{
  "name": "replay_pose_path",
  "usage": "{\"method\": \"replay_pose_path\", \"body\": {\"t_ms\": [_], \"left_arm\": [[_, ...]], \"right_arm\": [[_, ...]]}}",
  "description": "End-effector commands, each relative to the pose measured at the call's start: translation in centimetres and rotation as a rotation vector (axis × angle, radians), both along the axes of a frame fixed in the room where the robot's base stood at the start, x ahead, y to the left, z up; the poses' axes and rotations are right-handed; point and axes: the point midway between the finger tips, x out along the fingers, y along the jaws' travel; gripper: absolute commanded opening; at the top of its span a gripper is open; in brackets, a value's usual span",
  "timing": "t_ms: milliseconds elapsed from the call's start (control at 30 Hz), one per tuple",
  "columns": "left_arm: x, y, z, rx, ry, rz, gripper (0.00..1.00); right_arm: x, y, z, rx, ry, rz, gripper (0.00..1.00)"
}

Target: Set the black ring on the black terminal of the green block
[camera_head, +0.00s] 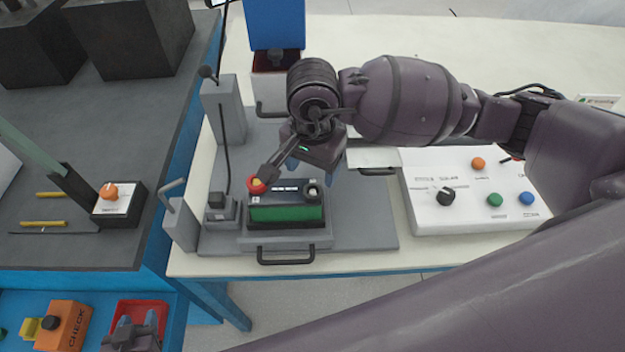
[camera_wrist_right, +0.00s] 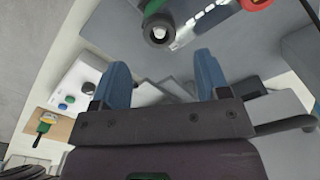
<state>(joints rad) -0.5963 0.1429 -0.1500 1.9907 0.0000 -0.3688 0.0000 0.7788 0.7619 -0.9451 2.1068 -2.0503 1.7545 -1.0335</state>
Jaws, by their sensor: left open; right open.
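The green block (camera_head: 286,213) sits in a grey fixture, with a red terminal (camera_head: 257,185) at its left end and the black terminal (camera_head: 313,193) at its right end. The black ring (camera_wrist_right: 160,29) shows in the right wrist view as a dark round with a pale centre; it appears to be around that terminal, but how fully it is seated I cannot tell. My right gripper (camera_head: 293,162) is open and empty, behind and above the block, apart from the ring. Its blue fingers (camera_wrist_right: 162,82) are spread. My left gripper (camera_head: 136,328) is open, low at the left.
A white control panel (camera_head: 470,195) with coloured knobs stands to the right. A grey post (camera_head: 222,112) with a lever stands left of the block. A black handle (camera_head: 286,257) is in front. A red tray (camera_head: 140,308) and orange box (camera_head: 64,326) are at lower left.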

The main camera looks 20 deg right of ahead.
Motion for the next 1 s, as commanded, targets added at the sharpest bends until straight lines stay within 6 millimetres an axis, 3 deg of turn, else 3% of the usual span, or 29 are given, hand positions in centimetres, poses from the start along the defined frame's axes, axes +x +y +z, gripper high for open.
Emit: {"method": "replay_pose_path", "body": {"t_ms": [200, 400, 1000], "left_arm": [[-0.1, 0.0, -0.4, 0.0, 0.004, 0.0, 0.43], [-0.4, 0.1, -0.7, 0.0, 0.01, 0.002, 0.43], [-0.4, 0.1, -0.7, 0.0, 0.01, 0.002, 0.43]], "right_arm": [[0.0, 0.0, 3.7, -0.001, -0.002, 0.001, 0.69], [0.0, 0.0, 5.3, -0.001, -0.001, 0.0, 0.69], [0.0, 0.0, 5.6, -0.001, 0.001, 0.0, 0.69]]}}
